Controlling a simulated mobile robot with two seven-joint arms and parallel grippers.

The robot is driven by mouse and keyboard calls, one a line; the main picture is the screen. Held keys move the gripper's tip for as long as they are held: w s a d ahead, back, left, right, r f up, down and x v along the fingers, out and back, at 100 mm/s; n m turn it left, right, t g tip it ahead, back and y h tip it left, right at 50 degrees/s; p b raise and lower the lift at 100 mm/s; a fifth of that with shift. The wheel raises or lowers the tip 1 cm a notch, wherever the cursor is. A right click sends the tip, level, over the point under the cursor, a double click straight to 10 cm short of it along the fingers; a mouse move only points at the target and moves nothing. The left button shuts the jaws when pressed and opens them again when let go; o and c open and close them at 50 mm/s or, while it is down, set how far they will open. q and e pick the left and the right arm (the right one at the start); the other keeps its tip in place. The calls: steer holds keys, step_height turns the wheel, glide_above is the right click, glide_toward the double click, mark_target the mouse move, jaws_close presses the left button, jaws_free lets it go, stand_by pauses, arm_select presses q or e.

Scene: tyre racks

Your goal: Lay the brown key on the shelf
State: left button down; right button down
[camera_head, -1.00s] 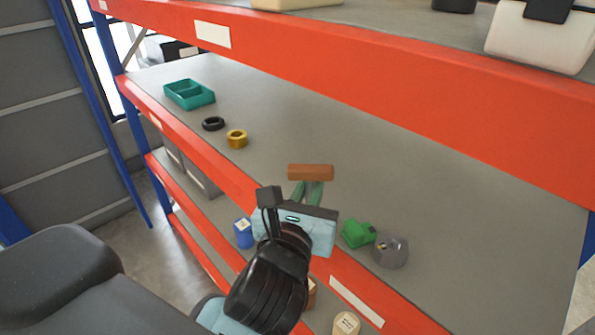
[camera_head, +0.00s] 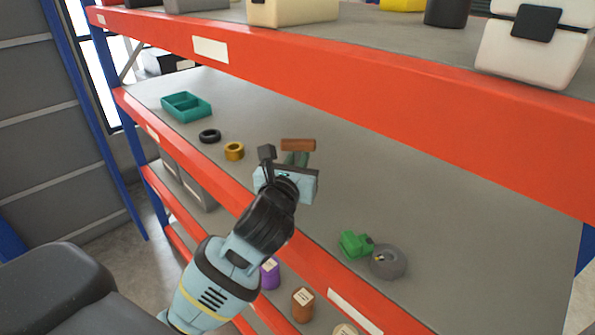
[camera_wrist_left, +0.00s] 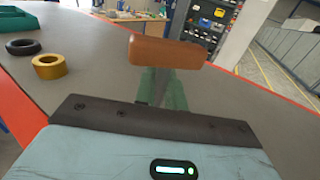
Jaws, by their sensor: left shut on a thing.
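The brown key (camera_head: 298,145) is a short brown bar held by my left gripper (camera_head: 297,158). In the left wrist view the brown key (camera_wrist_left: 165,50) lies crosswise at the tips of the green fingers (camera_wrist_left: 160,88), which are shut on it. The gripper is over the grey shelf (camera_head: 400,190), reaching in past its orange front beam. I cannot tell whether the key touches the shelf surface. My right gripper is not in view.
A teal tray (camera_head: 186,106), a black ring (camera_head: 210,136) and a gold ring (camera_head: 234,151) stand to the left on the shelf. A green block (camera_head: 355,244) and a grey round part (camera_head: 388,261) are near the front right. The middle is bare. An orange beam (camera_head: 350,90) spans above.

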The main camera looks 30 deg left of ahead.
arm_select(q)
steer(key=shift+w+a, duration=0.25)
steer(key=shift+w, duration=0.05)
step_height(320, 180, down, 4)
steer(key=shift+r, duration=0.15)
steer(key=shift+d+r, duration=0.1)
steer(key=c, duration=1.5)
jaws_free()
steer(key=shift+f, duration=0.2)
